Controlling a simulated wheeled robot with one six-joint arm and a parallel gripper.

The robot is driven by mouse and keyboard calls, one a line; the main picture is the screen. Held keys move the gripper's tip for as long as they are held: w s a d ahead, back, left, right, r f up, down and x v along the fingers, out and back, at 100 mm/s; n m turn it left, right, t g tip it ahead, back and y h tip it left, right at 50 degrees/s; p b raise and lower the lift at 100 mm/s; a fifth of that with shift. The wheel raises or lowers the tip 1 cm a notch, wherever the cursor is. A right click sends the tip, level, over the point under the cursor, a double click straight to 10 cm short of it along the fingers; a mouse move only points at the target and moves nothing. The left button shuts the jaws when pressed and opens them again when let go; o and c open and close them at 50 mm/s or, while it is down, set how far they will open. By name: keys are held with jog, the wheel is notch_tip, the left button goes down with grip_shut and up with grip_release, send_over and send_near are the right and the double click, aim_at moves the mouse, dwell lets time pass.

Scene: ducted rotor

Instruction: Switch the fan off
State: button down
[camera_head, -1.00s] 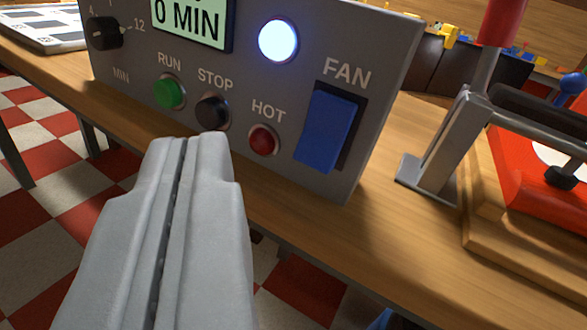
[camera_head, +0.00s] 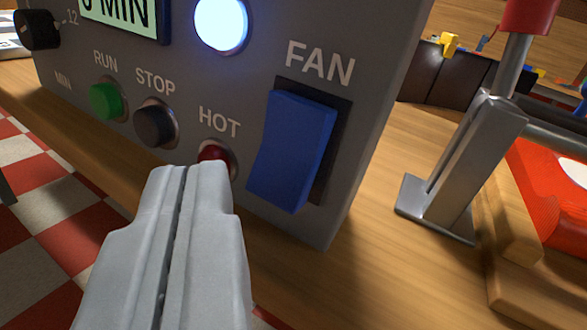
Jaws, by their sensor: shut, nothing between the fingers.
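A blue rocker switch (camera_head: 291,150) sits in a dark recess under the word FAN on a grey control panel (camera_head: 375,70). Its lower part stands out from the panel. A round lamp (camera_head: 220,24) above and left of it glows bluish white. My gripper (camera_head: 193,170) is shut and empty. In the picture its tips are left of the switch and overlap the lower part of the red HOT light (camera_head: 214,155). I cannot tell whether the tips touch the panel.
A green RUN button (camera_head: 106,100) and a dark STOP button (camera_head: 155,123) are left of the HOT light. A black knob (camera_head: 37,30) and a display (camera_head: 125,14) are above. A metal lever press (camera_head: 470,160) stands right on the wooden table (camera_head: 385,270); bare wood lies between.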

aim_at(253, 166)
jog(key=shift+w+d+f, duration=0.2)
jog(key=shift+w+f, duration=0.05)
jog(key=shift+w, duration=0.25)
jog(key=shift+w+d+f, duration=0.2)
jog(key=shift+w+f, duration=0.05)
jog(key=shift+w, duration=0.25)
jog(key=shift+w+d+f, duration=0.25)
jog(key=shift+w+f, duration=0.1)
jog(key=shift+w, duration=0.35)
dwell(2.3)
jog(key=shift+s+r, duration=0.1)
jog(key=shift+s, duration=0.05)
jog(key=shift+s+a+r, duration=0.25)
jog(key=shift+s+r, duration=0.05)
jog(key=shift+s, duration=0.3)
jog(key=shift+s, duration=0.1)
dwell(0.3)
jog(key=s, duration=0.1)
jog(key=s+a+r, duration=0.1)
jog(key=s+r, duration=0.1)
jog(key=s, duration=0.1)
jog(key=shift+a, duration=0.3)
jog(key=shift+s+r, duration=0.1)
jog(key=shift+r, duration=0.05)
